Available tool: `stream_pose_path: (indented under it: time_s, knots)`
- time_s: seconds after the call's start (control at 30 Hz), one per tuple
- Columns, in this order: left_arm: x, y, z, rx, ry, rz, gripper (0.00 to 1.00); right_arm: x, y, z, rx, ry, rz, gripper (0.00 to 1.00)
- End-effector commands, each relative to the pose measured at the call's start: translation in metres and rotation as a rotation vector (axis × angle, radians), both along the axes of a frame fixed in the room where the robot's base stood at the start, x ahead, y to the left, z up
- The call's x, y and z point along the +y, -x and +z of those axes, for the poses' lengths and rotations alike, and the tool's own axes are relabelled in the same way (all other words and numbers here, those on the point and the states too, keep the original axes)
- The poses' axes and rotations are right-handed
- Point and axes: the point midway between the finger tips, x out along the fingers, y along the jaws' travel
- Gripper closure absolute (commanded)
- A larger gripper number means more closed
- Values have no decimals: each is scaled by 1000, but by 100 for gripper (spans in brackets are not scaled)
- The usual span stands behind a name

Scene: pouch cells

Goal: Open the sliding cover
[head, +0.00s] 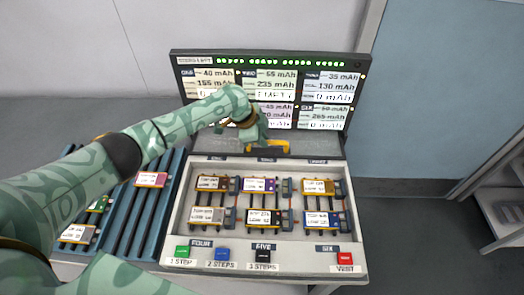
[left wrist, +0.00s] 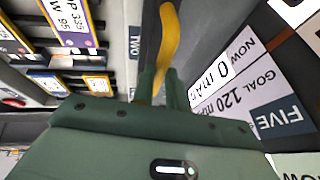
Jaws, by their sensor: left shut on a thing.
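The sliding cover (head: 315,144) is a grey panel at the back of the white bench unit, just below the display. It lies behind the bays, which show uncovered. Its yellow handle (head: 268,147) is near the cover's middle; it also shows in the left wrist view (left wrist: 169,40). My left gripper (head: 253,140) reaches over from the left and is shut on the yellow handle; its fingers (left wrist: 164,88) stand on either side of the handle's lower end. Part of the cover is hidden behind my left arm. My right gripper is in neither view.
Several pouch cells sit in two rows of bays (head: 262,185). Green (head: 182,252), blue (head: 221,254), black (head: 263,256) and red (head: 345,258) buttons line the front. A display (head: 350,90) stands behind. A blue slotted rack (head: 125,205) with cells is at left.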

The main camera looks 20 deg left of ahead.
Motion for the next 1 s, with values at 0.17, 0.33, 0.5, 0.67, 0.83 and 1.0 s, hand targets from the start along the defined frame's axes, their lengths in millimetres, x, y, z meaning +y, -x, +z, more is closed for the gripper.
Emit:
stream_pose_path:
  time_s: [0.17,0.33,0.5,0.67,0.83,1.0]
  knots:
    - [1,-3,0,1,0,-1,100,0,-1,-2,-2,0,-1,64]
    - [1,-3,0,1,-1,-1,100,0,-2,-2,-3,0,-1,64]
    - [1,-3,0,1,-1,-1,64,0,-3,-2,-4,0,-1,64]
    - [1,-3,0,1,-1,-1,64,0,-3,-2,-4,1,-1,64]
    - [2,-2,5,-1,-1,0,64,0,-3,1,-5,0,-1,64]
    - [11,5,33,-3,-1,-1,64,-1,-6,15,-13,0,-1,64]
